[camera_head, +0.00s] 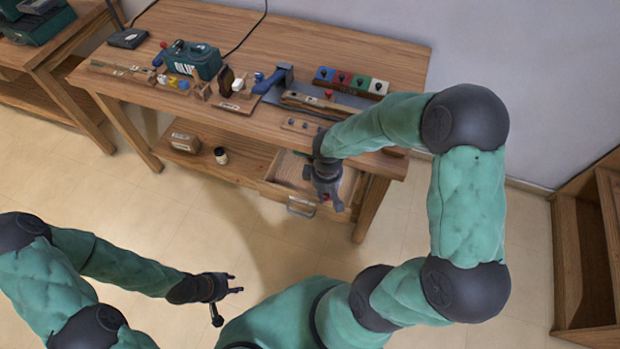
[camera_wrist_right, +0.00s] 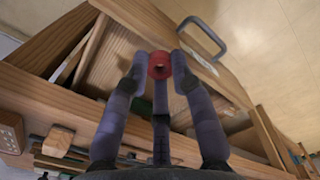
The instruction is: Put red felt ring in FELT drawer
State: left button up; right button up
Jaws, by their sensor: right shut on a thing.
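The red felt ring (camera_wrist_right: 159,65) is pinched between the fingertips of my right gripper (camera_wrist_right: 158,72) in the right wrist view. In the head view my right gripper (camera_head: 330,200) points down at the open drawer (camera_head: 291,168) under the bench top, near its right side and front. The drawer's metal handle (camera_head: 301,207) shows at its front, and also in the right wrist view (camera_wrist_right: 204,38). The ring is held over the drawer. I cannot read a FELT label here. My left gripper (camera_head: 230,290) is open and empty, away from the bench over the floor.
A small jar (camera_head: 220,155) and a box (camera_head: 184,142) stand on the lower shelf left of the drawer. Floor in front is clear.

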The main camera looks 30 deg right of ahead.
jog(key=w+f+b, duration=0.1)
jog(key=w+f, duration=0.1)
jog(key=w, duration=0.1)
jog(key=w+d+f+b, duration=0.1)
jog(key=w+f, duration=0.2)
jog(key=w, duration=0.1)
jog(key=w+d+f+b, duration=0.1)
jog(key=w+f+b, duration=0.1)
jog(key=w+f, duration=0.1)
jog(key=shift+w, duration=0.3)
jog(key=shift+w+f, duration=0.15)
jog(key=shift+f, duration=0.1)
jog(key=shift+w+f+b, duration=0.2)
jog(key=shift+f+b, duration=0.85)
jog(key=shift+f, duration=0.7)
jog(key=shift+f, duration=0.15)
jog(key=o, duration=0.7)
